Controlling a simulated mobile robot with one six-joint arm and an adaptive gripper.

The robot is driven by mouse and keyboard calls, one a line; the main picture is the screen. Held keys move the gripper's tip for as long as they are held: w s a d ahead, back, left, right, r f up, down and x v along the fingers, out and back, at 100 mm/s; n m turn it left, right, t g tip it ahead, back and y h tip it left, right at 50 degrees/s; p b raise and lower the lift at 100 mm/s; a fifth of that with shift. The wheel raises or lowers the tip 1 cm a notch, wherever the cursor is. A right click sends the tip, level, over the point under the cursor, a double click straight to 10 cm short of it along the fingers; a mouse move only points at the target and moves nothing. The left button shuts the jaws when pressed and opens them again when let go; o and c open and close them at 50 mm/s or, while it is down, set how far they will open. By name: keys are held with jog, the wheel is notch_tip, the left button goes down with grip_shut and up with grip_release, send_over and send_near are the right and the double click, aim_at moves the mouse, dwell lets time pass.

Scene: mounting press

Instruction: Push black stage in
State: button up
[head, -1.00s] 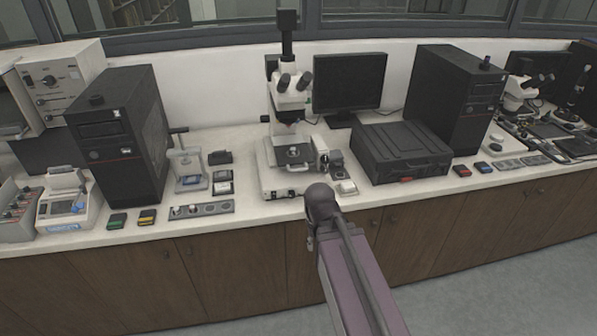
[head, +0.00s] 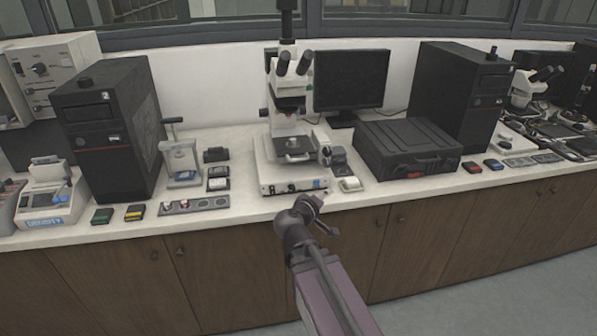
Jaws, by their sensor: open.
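The white stereo microscope (head: 288,124) stands on the counter near the middle. A dark, stage-like part with a small light disc (head: 297,156) shows on its base (head: 270,190); I cannot tell surely whether this is the black stage. A small press with a lever (head: 182,160) stands to the left, with a dark T-shaped handle on top. My gripper (head: 325,212) is in front of the counter's front edge, below and right of the microscope base in the picture. Its fingers are apart and it appears empty. It is apart from the microscope and the press.
A black tower (head: 110,130) stands left of the press. A monitor (head: 350,82) and a black case (head: 408,148) are right of the microscope. Small blocks and a sample strip (head: 180,205) lie near the front edge. The floor before the cabinets (head: 450,225) is clear.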

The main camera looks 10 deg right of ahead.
aim_at(299, 159)
jog(key=w+a+r+n+t+y+b, duration=0.1)
jog(key=w+a+n+t+y+b, duration=0.1)
jog(key=a+n+t+b, duration=0.3)
jog(key=w+a+n+t, duration=0.1)
jog(key=a+n+t, duration=0.1)
jog(key=a, duration=0.2)
jog(key=shift+w+r+n, duration=0.2)
jog(key=shift+r+n, duration=0.05)
jog(key=shift+n, duration=0.15)
jog(key=p+x, duration=0.2)
jog(key=x, duration=1.1)
jog(key=shift+w+r, duration=0.1)
jog(key=shift+w, duration=0.35)
grip_shut()
